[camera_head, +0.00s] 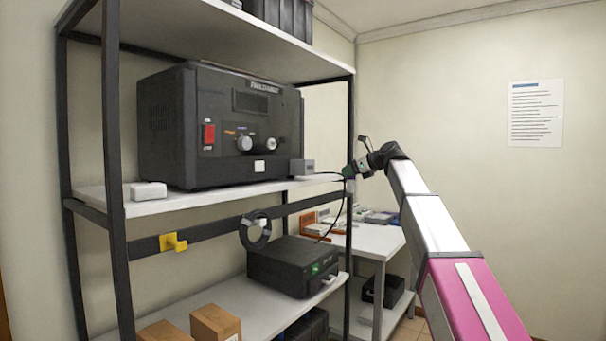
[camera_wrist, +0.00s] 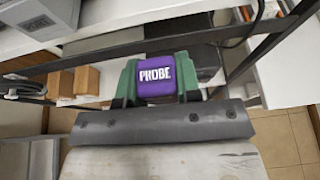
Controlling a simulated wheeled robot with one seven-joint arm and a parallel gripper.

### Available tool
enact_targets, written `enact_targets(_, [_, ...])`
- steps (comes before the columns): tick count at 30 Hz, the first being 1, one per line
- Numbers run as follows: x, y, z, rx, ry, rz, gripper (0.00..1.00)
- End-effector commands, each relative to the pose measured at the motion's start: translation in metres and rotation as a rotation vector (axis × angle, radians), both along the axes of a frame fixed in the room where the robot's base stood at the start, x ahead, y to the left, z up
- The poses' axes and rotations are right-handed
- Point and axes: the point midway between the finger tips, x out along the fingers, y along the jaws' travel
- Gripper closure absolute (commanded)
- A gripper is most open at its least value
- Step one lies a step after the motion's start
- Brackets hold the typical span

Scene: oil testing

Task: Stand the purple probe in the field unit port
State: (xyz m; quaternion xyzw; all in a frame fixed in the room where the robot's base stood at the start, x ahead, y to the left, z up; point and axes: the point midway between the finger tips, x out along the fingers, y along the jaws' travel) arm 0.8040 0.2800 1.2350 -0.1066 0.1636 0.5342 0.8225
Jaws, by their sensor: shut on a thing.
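The purple probe (camera_wrist: 156,76), marked "PROBE", sits between the green fingers of my gripper (camera_wrist: 158,88) in the wrist view. My gripper is shut on it. In the head view my gripper (camera_head: 348,172) is at the right end of the middle shelf, just right of a small grey box (camera_head: 302,168). The probe is too small to make out clearly there. The field unit (camera_head: 222,125) is a large black box with knobs and a red switch on that shelf. The grey box stands by its right front corner. I cannot make out a port opening.
A shelf post (camera_head: 349,115) stands close by my gripper. A dark cable (camera_head: 340,215) hangs below it. A white block (camera_head: 148,191) lies on the middle shelf (camera_head: 225,193). A black box (camera_head: 293,265) and cardboard boxes (camera_head: 215,325) are on the lower shelf. A white table (camera_head: 375,240) stands behind.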

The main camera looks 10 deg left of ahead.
Motion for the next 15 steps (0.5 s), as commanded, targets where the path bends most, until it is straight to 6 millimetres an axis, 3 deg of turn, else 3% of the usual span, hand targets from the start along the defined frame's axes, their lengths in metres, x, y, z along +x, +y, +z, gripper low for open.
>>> enact_targets(1, [0.005, 0.017, 0.031, 0.002, -0.005, 0.007, 0.94])
enact_targets(8, [-0.008, 0.075, 0.146, 0.001, -0.004, 0.019, 0.94])
enact_targets(15, [-0.037, 0.127, 0.262, 0.001, -0.004, 0.026, 0.94])
